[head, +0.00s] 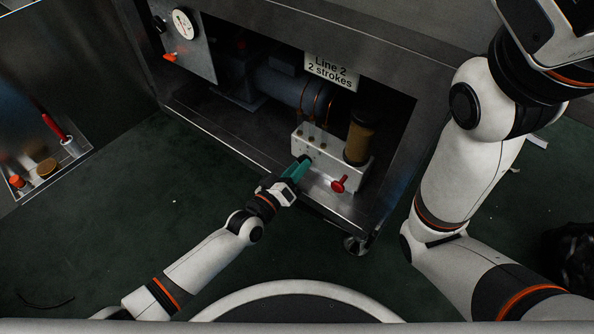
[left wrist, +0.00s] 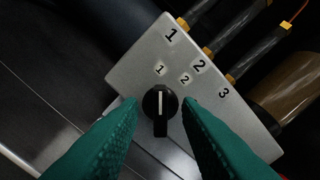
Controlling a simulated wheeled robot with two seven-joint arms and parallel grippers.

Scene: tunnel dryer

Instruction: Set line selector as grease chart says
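The line selector (left wrist: 160,107) is a black knob on a grey metal block (head: 312,146). Its white mark points up in the left wrist view, towards the small 1; the small 2 is to its right. Large numbers 1, 2 and 3 stand beside the line fittings. My left gripper (head: 304,160) has teal fingers, open on either side of the knob, with gaps showing. In the head view it hides the knob. My right gripper is out of view.
A red handle (head: 340,184) and an amber reservoir (head: 359,138) are at the block's right end. Copper lines (head: 317,104) rise behind the block. The cabinet's frame surrounds the opening. A tray (head: 76,151) with a red-handled tool is at left. The green floor between is mostly clear.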

